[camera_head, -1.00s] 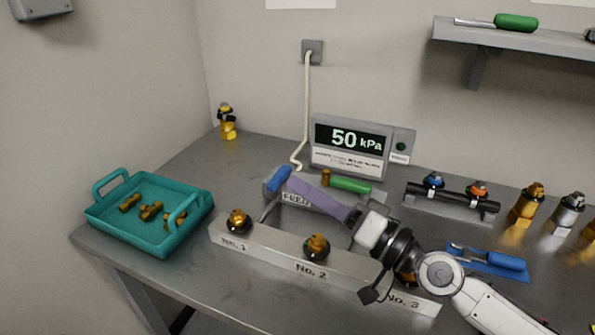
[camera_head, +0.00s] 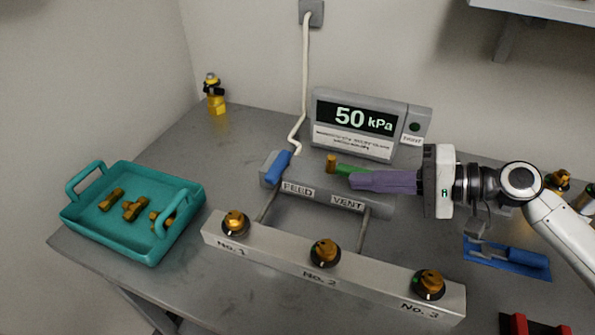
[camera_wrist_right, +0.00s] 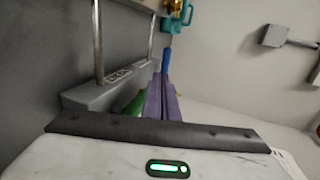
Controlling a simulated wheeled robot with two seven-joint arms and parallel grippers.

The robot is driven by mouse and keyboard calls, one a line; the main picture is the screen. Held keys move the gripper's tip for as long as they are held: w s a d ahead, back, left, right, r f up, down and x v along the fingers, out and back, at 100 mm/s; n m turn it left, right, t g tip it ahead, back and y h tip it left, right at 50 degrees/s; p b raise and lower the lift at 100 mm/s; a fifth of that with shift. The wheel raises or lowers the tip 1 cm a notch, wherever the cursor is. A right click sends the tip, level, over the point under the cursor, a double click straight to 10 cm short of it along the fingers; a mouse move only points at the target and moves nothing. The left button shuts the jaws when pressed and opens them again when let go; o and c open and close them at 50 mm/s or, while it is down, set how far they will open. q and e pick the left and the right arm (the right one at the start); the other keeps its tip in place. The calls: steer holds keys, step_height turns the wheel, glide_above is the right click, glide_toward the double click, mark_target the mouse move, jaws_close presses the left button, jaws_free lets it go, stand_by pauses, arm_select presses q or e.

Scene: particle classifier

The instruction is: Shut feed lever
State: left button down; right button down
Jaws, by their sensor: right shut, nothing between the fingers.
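The feed lever (camera_head: 278,167) has a blue handle at the left end of the grey manifold bar, beside the FEED label (camera_head: 298,188). The handle lies slanted across the bar. It also shows beyond my fingertips in the right wrist view (camera_wrist_right: 166,60). My right gripper (camera_head: 354,181), with purple fingers, is shut and empty. Its tips are right of the blue handle and apart from it, above the bar. The green vent lever (camera_head: 345,169) is partly hidden behind the fingers; its green part also shows beside them in the wrist view (camera_wrist_right: 134,105). My left gripper is not in view.
A gauge (camera_head: 355,120) reading 50 kPa stands behind the bar. A rail (camera_head: 285,257) with three brass-topped ports is in front. A teal tray (camera_head: 150,255) with brass fittings is at left. A blue-handled tool (camera_head: 520,258) lies at right.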

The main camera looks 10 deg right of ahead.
steer(key=p, duration=0.2)
glide_toward(281, 173)
steer(key=x, duration=0.5)
steer(key=shift+f, duration=0.2)
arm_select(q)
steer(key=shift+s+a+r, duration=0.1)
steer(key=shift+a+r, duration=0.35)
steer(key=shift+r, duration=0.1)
arm_select(e)
steer(key=shift+w+a+f, duration=0.1)
steer(key=shift+w+a, duration=0.15)
steer(key=shift+a, duration=0.2)
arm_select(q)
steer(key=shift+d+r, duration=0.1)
arm_select(e)
steer(key=shift+w+a, duration=0.1)
